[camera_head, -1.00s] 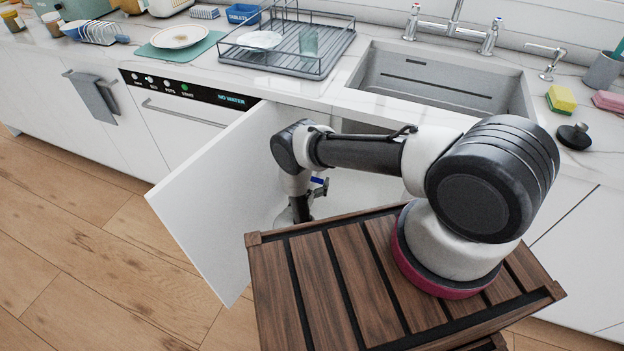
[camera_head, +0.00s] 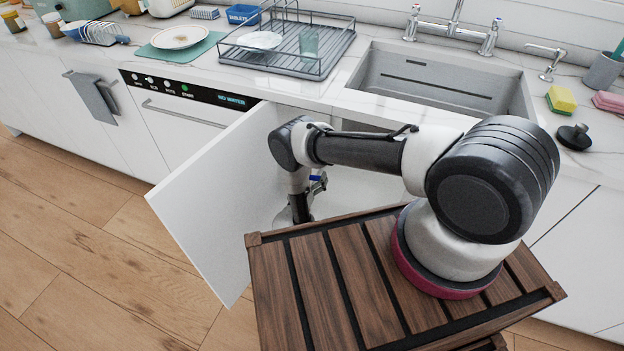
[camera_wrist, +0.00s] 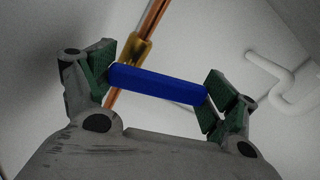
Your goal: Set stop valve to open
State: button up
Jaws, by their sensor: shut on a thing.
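The stop valve has a blue lever handle (camera_wrist: 157,86) and a brass body (camera_wrist: 134,50) on a copper pipe (camera_wrist: 154,18). In the wrist view the lever lies roughly crosswise to the pipe. My gripper (camera_wrist: 158,88) is shut on the lever, with green finger pads at its two ends. In the head view a small blue part of the valve lever (camera_head: 318,177) shows beside my wrist, inside the open sink cabinet. My arm hides most of the valve there.
An open white cabinet door (camera_head: 215,195) stands just left of my wrist. The sink (camera_head: 440,85) and counter are above the cabinet. A white curved pipe (camera_wrist: 285,78) is at the right in the wrist view. The wooden floor at left is clear.

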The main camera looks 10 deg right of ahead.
jog(key=shift+w+a+r+n, duration=0.1)
jog(key=shift+r+n, duration=0.15)
jog(key=shift+n, duration=0.45)
jog(key=shift+w+a+r+n, duration=0.1)
jog(key=shift+r+n, duration=0.1)
jog(key=shift+n, duration=0.5)
jog(key=o, duration=1.3)
jog(key=v, duration=1.2)
jog(key=shift+c, duration=0.3)
